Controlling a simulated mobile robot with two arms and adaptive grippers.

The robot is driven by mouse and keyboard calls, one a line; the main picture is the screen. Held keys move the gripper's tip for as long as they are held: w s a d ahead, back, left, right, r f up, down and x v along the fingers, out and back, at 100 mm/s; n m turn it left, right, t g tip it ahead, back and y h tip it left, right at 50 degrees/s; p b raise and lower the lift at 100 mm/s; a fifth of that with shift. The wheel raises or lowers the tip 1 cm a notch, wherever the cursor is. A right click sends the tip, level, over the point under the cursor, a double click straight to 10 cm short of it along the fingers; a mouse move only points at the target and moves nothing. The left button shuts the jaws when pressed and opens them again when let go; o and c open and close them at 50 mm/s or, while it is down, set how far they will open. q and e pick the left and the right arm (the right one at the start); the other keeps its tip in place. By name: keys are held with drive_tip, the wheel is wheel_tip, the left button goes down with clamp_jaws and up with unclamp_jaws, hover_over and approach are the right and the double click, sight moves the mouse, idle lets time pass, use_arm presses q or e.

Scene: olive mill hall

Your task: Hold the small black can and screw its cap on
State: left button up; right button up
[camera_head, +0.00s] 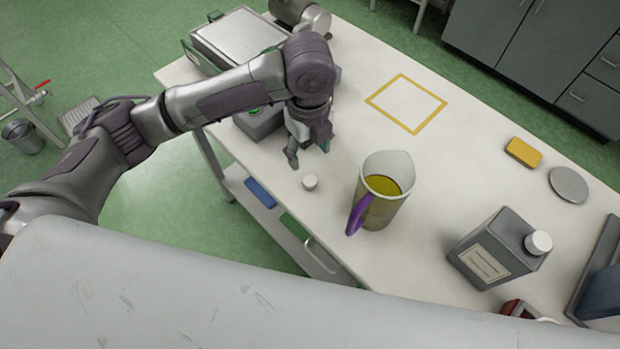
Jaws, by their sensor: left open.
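A dark grey, square-sided can (485,262) with a pale label stands at the right of the table. A white cap (538,242) shows at its top; I cannot tell how tightly it sits. I see no other can that is clearly small and black. A loose small white cap (310,182) lies on the table near the front edge. My left gripper (308,150) points down just behind this loose cap, open and empty, its fingers apart from it. My right gripper is not in view.
A jug (395,170) of yellow-green liquid with a purple handle stands between the loose cap and the can. A yellow square outline (407,78) marks clear table behind. A yellow block (523,152) and grey disc (569,186) lie at right. A scale-like device (238,36) stands far left.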

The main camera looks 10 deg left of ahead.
use_arm(q)
hover_over(309, 179)
drive_tip(key=shift+w+f, duration=0.15)
drive_tip(key=shift+f, duration=2.1)
drive_tip(key=f, duration=0.2)
drive_tip(key=f+p, duration=0.1)
drive_tip(key=f, duration=0.1)
drive_tip(key=shift+s+f+p, duration=0.2)
drive_tip(key=shift+f+p, duration=0.05)
drive_tip(key=shift+p, duration=0.05)
drive_tip(key=shift+f, duration=0.35)
drive_tip(key=c, duration=0.8)
